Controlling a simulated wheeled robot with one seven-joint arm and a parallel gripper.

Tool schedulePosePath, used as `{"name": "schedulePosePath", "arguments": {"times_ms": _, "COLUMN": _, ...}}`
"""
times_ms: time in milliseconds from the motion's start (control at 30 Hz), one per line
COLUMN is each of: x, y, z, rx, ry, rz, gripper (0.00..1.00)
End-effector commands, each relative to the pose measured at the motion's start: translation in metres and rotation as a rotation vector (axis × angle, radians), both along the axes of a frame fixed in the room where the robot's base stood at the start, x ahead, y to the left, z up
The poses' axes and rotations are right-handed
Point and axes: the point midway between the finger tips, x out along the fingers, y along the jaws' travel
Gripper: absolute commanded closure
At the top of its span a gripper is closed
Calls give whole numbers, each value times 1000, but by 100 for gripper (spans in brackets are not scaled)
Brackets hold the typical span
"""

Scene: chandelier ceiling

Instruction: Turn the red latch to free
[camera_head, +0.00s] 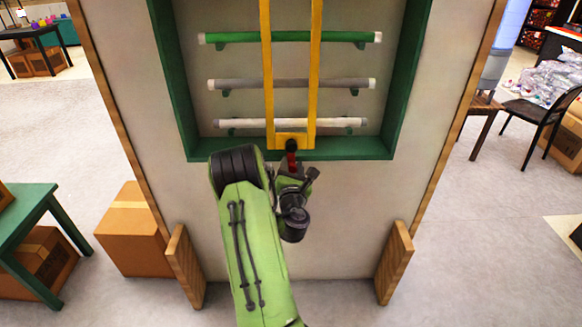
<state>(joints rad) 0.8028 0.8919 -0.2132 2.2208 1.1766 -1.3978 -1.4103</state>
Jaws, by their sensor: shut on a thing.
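The red latch (291,161) shows as a small red piece just below a dark round pivot (292,146). It sits at the bottom of a yellow frame (276,138) that stands upright over a green-edged recess in a pale panel. The latch points roughly straight down. My gripper (290,171) is at the latch's lower end, shut on it. The fingertips are small and partly hidden by my own green arm and wrist, so the exact grip is hard to see.
Behind the yellow frame, green (290,36), grey (292,84) and white (290,123) tubes lie across the recess. Wooden feet (185,266) support the panel. A cardboard box (133,235) and green table (30,215) stand left. A black chair (540,112) is at right.

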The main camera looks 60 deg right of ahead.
Motion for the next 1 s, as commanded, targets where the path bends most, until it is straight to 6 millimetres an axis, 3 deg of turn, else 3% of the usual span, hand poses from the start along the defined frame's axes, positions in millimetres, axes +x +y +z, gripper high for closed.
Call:
{"name": "schedulePosePath", "arguments": {"times_ms": 33, "x": 0, "y": 0, "z": 0, "rx": 0, "ry": 0, "rz": 0, "gripper": 73}}
{"name": "schedulePosePath", "arguments": {"times_ms": 167, "x": 0, "y": 0, "z": 0, "rx": 0, "ry": 0, "rz": 0, "gripper": 93}}
{"name": "schedulePosePath", "arguments": {"times_ms": 1000, "x": -1, "y": -1, "z": 1, "rx": 38, "ry": -78, "rz": -2, "gripper": 96}}
